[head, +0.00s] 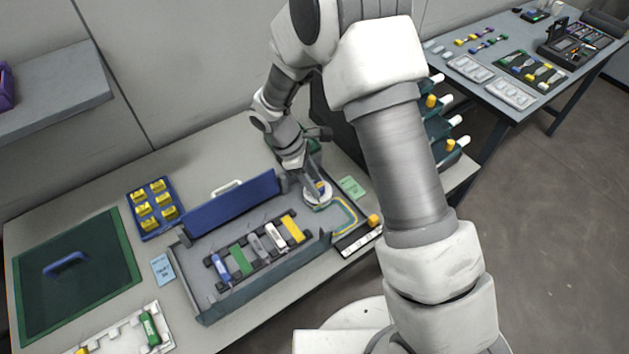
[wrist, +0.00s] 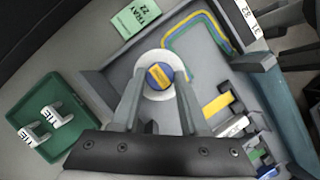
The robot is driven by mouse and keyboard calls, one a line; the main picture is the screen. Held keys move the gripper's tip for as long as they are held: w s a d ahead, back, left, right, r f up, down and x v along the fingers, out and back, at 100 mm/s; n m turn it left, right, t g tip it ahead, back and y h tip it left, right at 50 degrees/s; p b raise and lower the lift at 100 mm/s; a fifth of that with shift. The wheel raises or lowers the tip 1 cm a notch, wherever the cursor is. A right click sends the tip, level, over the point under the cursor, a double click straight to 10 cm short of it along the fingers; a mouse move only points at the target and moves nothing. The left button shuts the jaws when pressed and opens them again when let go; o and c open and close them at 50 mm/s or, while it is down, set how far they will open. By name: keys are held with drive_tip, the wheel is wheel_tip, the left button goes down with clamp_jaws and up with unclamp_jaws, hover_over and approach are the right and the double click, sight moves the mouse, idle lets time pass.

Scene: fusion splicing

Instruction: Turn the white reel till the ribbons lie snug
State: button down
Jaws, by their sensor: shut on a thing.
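The white reel (head: 313,202) sits at the right end of the grey tray, with a blue and yellow hub in its middle. The wrist view shows the reel (wrist: 158,56) from above, between my two fingers. My gripper (head: 318,188) points down at it, and in the wrist view my gripper (wrist: 159,84) is shut on the reel, one finger on each side of the hub. Yellow, blue and green ribbons (wrist: 199,14) run in a rounded loop beside the reel; they also show in the head view (head: 352,213). The fingers hide the reel's near side.
The tray's blue lid (head: 232,205) stands open behind several coloured modules (head: 239,261). A green card (head: 352,187) lies behind the tray. A green bin with white clips (wrist: 52,122) is at the wrist view's left. A yellow piece (head: 374,220) lies at the right.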

drive_tip(key=m+g, duration=0.1)
drive_tip(key=m, duration=0.3)
drive_tip(key=shift+w+d+m+g, duration=0.1)
drive_tip(key=shift+w+m+g, duration=0.1)
drive_tip(key=shift+m+g, duration=0.15)
drive_tip(key=m+g+y, duration=0.1)
drive_tip(key=m, duration=0.2)
drive_tip(key=shift+w+d+m, duration=0.1)
drive_tip(key=shift+m, duration=0.15)
drive_tip(key=m+y, duration=0.1)
drive_tip(key=m, duration=0.1)
drive_tip(key=m+g+y, duration=0.1)
drive_tip(key=m, duration=0.1)
drive_tip(key=shift+w+d, duration=0.1)
drive_tip(key=shift+d+m+y, duration=0.1)
drive_tip(key=shift+m+y, duration=0.4)
drive_tip(key=shift+m, duration=1.2)
drive_tip(key=shift+c, duration=2.1)
unclamp_jaws()
drive_tip(key=shift+r, duration=0.1)
